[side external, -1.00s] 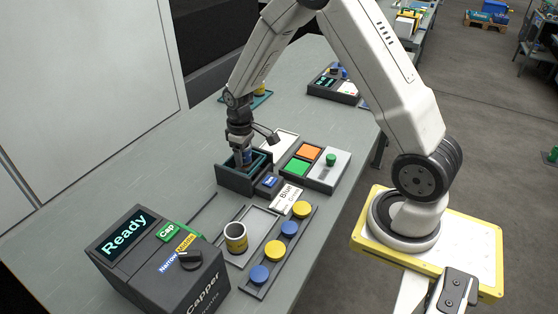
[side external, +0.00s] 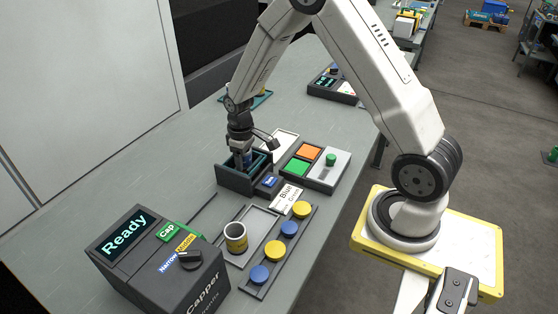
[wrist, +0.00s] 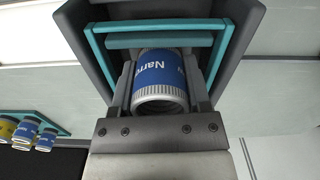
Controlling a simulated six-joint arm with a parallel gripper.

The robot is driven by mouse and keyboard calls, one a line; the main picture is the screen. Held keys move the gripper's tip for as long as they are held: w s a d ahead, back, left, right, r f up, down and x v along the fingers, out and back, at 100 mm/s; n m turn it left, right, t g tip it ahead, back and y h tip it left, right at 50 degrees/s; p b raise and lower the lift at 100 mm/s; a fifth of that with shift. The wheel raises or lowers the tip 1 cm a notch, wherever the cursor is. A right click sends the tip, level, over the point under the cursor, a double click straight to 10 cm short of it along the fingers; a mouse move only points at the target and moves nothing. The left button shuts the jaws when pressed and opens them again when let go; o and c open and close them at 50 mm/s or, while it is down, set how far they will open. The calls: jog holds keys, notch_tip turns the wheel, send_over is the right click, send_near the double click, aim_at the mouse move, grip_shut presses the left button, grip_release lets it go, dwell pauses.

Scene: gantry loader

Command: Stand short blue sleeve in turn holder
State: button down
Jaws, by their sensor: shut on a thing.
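A blue sleeve marked "Narrow" (wrist: 160,72), with a silver ribbed end, sits between the fingers of my gripper (wrist: 161,84) in the wrist view. My gripper (side external: 245,164) is shut on it and reaches down inside the dark open box with a teal inner frame (side external: 235,181), which seems to be the turn holder. The box walls and teal frame (wrist: 224,45) surround the sleeve in the wrist view. The sleeve's lower end is hidden, so I cannot tell whether it touches the box floor.
A white "Blue" card (side external: 286,196) lies before the box. Orange (side external: 309,152) and green (side external: 298,167) pads are right of it. The capper (side external: 155,255) reads "Ready". Several sleeves (wrist: 25,132) stand on a teal tray.

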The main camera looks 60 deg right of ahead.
jog(key=shift+f, duration=0.15)
dwell(0.7)
grip_release()
notch_tip(320, 180, up, 9)
dwell(1.8)
dwell(0.5)
